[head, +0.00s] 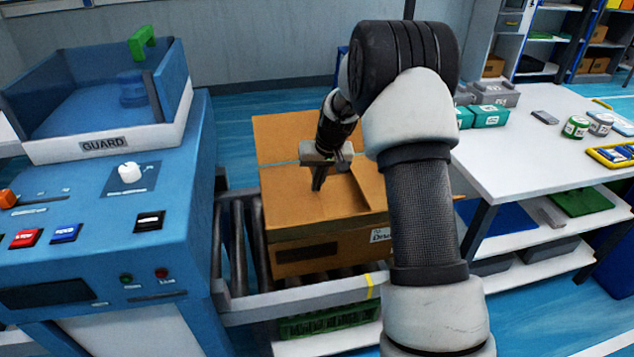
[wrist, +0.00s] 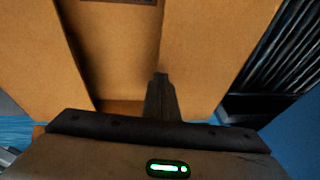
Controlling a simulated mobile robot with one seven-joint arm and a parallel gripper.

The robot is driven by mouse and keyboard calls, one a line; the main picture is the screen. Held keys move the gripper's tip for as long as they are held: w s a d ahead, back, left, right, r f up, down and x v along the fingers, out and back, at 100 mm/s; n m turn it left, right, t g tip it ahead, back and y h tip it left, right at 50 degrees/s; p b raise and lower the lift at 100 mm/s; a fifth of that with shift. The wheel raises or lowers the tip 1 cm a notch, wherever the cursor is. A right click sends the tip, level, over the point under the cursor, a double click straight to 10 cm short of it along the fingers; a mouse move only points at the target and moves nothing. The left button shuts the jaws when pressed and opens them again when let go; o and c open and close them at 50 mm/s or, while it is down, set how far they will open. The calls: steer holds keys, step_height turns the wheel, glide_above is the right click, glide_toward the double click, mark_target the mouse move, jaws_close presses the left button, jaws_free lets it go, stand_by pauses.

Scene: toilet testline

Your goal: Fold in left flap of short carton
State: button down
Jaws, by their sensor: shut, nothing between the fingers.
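The short carton (head: 330,250) is brown cardboard and sits on rollers in the middle of the head view. Its left flap (head: 285,198) lies inward over the left part of the top; I cannot tell whether it is fully flat. My gripper (head: 317,186) is shut and empty, pointing down at the inner edge of this flap. In the wrist view the shut fingers (wrist: 160,80) overlap the edge of the left flap (wrist: 215,50), beside a gap into the carton. Contact is unclear. The far flap (head: 285,135) extends away at the back. My arm hides much of the right side.
The roller conveyor (head: 238,245) runs under the carton. A blue machine (head: 100,235) with buttons and a guard stands close on the left. A white table (head: 540,150) with boxes and jars stands on the right. A green crate (head: 325,322) sits below the rollers.

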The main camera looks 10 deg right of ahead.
steer(key=shift+r+p, duration=0.35)
steer(key=shift+r, duration=0.45)
steer(key=s+a+p+v, duration=0.1)
steer(key=p+v, duration=0.1)
steer(key=v, duration=0.9)
steer(key=s+a+p+v, duration=0.1)
steer(key=a+p+v, duration=0.1)
steer(key=v, duration=0.8)
steer(key=s+r+t, duration=0.1)
steer(key=s+r, duration=0.6)
steer(key=s, duration=0.5)
steer(key=s+a+t+h, duration=0.1)
steer(key=s+a, duration=0.1)
steer(key=s, duration=1.5)
step_height(320, 180, up, 18)
steer(key=p, duration=1.8)
steer(key=shift+s+d+f+n, duration=0.15)
steer(key=shift+s+d+n, duration=0.05)
steer(key=shift+d+n, duration=0.1)
